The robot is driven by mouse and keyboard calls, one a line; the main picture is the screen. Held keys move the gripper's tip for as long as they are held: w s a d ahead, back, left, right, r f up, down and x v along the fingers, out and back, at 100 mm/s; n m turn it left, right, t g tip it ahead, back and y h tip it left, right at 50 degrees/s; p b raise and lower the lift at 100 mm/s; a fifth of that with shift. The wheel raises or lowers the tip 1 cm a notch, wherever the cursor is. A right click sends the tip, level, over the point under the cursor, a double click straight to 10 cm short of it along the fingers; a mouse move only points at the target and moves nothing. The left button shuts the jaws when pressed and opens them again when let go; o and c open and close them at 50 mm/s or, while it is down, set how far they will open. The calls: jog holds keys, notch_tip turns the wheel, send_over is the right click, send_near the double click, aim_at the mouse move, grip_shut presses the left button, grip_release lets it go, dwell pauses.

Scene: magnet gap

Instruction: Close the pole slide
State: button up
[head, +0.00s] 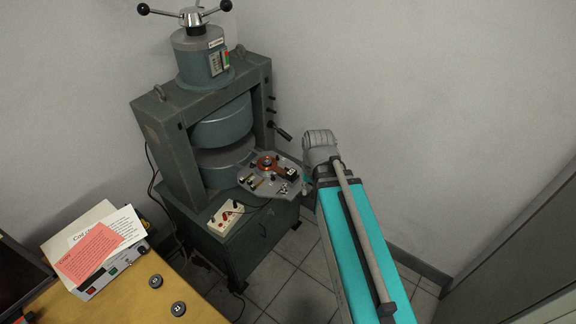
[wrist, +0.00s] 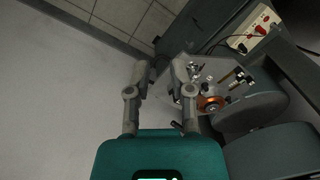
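The pole slide appears to be the grey plate (head: 258,187) carrying a copper-coloured coil and small fittings, which sticks out at the front right of the magnet gap. It also shows in the wrist view (wrist: 222,66), right of my fingers. The upper pole (head: 222,125) and lower pole (head: 227,162) are thick grey discs with a gap between them. In the head view my arm hides the fingers.
The magnet frame (head: 162,135) stands on a grey cabinet against the wall. A black-handled lever (head: 280,131) juts from its right side. A white socket panel (head: 226,216) sits at the front. A wooden table (head: 150,300) holds papers (head: 90,250) at lower left. Tiled floor right of the cabinet is clear.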

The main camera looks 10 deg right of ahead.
jog(key=w+f+m+y+b, duration=0.1)
jog(key=w+m+b, duration=0.1)
jog(key=w+m, duration=0.1)
jog(key=w+d+f+m+y+b, duration=0.1)
jog(key=w+f+m+b, duration=0.1)
jog(key=w+m, duration=0.2)
jog(key=w+f+m+t+y+b, duration=0.1)
jog(key=w+f+m+y+b, duration=0.1)
jog(key=w, duration=0.4)
jog(key=shift+w+d+f+m, duration=0.2)
jog(key=shift+w+d+m, duration=0.1)
jog(key=shift+m, duration=0.5)
grip_shut()
jog(key=w+d+f+m+t+y+b, duration=0.1)
jog(key=w+d+m+b, duration=0.4)
jog(key=w+m, duration=0.5)
jog(key=shift+w+f+m+t+y+b, duration=0.4)
jog(key=shift+w+t+y, duration=0.35)
jog(key=shift+y, duration=0.55)
